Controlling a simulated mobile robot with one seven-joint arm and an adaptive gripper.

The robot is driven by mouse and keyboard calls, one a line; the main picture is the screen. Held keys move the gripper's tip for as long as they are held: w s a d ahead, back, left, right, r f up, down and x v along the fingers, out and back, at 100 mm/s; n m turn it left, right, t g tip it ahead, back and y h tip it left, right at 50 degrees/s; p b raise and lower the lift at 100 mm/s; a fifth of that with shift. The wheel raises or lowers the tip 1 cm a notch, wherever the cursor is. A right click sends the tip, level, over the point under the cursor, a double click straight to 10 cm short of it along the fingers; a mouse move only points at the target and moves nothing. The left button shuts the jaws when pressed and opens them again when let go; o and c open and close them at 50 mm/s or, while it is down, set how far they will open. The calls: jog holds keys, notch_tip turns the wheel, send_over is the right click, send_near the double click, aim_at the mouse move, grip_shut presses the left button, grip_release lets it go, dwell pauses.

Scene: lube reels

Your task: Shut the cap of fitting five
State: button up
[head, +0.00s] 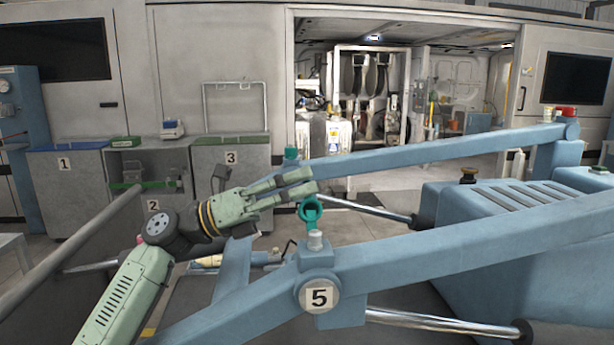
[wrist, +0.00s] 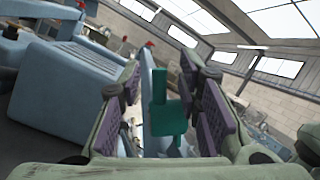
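Fitting five is a grey metal nipple (head: 316,240) above the round "5" label (head: 319,295) on the near blue beam. Its teal ring-shaped cap (head: 310,212) stands open and raised above the nipple. My gripper (head: 310,181) points right, with its fingertips just above the cap in the head view. In the wrist view my gripper (wrist: 162,72) has its purple-padded fingers apart. A teal piece (wrist: 168,115) shows in the gap between them, apparently the cap; contact with the pads cannot be told.
The near blue beam (head: 450,260) and the far blue beam (head: 440,152) flank my gripper. Another teal part (head: 291,154) shows just behind the fingers. A blue machine body (head: 490,210) stands at right. Numbered cabinets (head: 68,190) stand at back left.

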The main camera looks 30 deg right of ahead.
jog(key=shift+s+d+r, duration=0.25)
jog(key=shift+s+d, duration=0.05)
jog(key=shift+d, duration=0.3)
jog(key=shift+c, duration=0.3)
grip_shut()
